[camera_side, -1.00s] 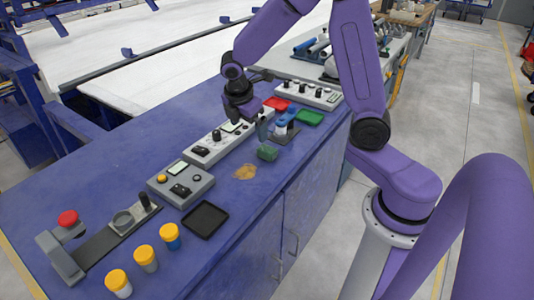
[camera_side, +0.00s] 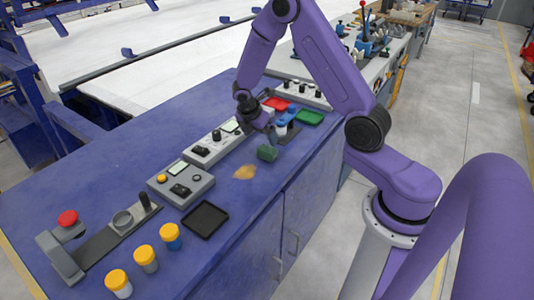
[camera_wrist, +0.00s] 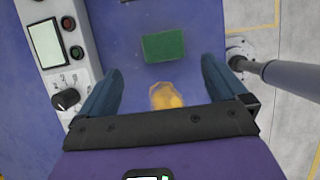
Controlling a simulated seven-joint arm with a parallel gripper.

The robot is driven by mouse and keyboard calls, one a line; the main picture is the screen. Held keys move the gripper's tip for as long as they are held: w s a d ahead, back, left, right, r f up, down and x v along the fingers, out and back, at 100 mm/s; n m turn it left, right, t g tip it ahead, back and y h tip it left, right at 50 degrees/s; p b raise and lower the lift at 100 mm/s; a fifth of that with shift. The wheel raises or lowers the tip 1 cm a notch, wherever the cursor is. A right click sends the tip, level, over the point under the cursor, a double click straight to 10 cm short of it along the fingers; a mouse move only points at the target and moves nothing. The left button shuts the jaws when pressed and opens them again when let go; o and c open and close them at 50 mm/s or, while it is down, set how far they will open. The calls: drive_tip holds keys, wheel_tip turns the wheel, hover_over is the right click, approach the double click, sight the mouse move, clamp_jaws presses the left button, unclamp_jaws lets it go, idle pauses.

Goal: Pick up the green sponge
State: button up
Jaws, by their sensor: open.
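The green sponge (camera_side: 267,153) lies on the blue bench top near its right edge. It also shows in the wrist view (camera_wrist: 164,46), above the level of my fingertips in the picture and centred between them. My gripper (camera_side: 273,135) is above and close to the sponge in the side view. In the wrist view my gripper (camera_wrist: 160,80) has its two blue fingers wide apart, with nothing between them but bench and a yellow-brown patch. The sponge appears free of both fingers.
The yellow-brown patch (camera_side: 244,172) lies beside the sponge. Grey control boxes (camera_side: 180,184) stand to the left, with a black tray (camera_side: 205,220) in front. Red (camera_side: 277,103) and green (camera_side: 310,117) trays lie behind. Yellow-lidded jars (camera_side: 146,259) stand at the front.

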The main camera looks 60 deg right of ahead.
sight(267, 149)
drive_tip(key=x, duration=0.3)
drive_tip(key=shift+d+f, duration=0.1)
drive_tip(key=shift+f, duration=0.25)
drive_tip(key=shift+s+x, duration=0.15)
drive_tip(key=shift+x, duration=1.2)
drive_tip(key=shift+s+x, duration=0.1)
drive_tip(key=shift+x, duration=1.2)
drive_tip(key=shift+d, duration=0.1)
drive_tip(key=c, duration=1)
